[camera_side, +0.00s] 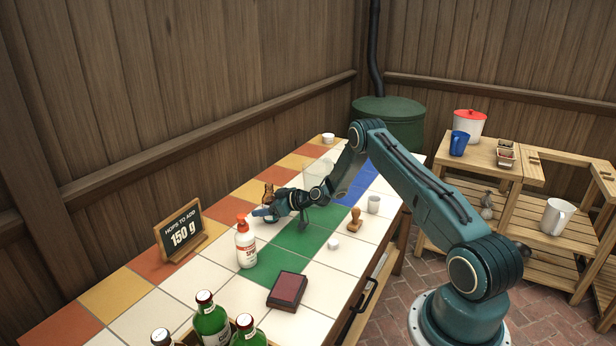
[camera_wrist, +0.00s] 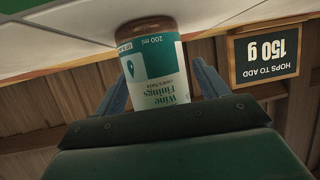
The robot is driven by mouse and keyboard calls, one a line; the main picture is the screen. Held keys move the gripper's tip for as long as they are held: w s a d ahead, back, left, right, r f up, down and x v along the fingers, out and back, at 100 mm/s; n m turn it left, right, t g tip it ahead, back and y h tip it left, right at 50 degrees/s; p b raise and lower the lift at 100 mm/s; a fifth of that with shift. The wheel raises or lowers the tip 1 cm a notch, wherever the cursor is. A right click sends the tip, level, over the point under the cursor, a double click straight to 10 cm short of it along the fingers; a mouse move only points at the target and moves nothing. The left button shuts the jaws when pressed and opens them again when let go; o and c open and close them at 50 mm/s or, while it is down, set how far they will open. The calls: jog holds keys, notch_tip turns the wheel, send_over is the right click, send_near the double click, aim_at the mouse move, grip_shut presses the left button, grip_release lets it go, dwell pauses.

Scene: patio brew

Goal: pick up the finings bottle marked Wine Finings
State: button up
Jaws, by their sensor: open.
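The finings bottle (camera_wrist: 160,75) shows upside down in the wrist view, with a white and green label that reads Wine Finings and 200 ml. In the side view a small amber bottle (camera_side: 268,191) shows just behind my gripper (camera_side: 264,212), its lower part hidden; it appears to be the same bottle. My gripper is open, low over the tiled table (camera_side: 205,272). In the wrist view one finger is on each side of the bottle. I cannot tell whether they touch it.
A white bottle with an orange cap (camera_side: 246,245) stands close in front. A sign reading 150 g (camera_side: 181,236) is to the left. A dark red pad (camera_side: 287,290), a wooden stamp (camera_side: 354,221) and a white cup (camera_side: 374,204) stand nearby. Green bottles (camera_side: 211,322) are at the front.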

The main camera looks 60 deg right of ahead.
jog(key=c, duration=1.2)
jog(key=shift+r, duration=0.4)
jog(key=shift+r, duration=9.55)
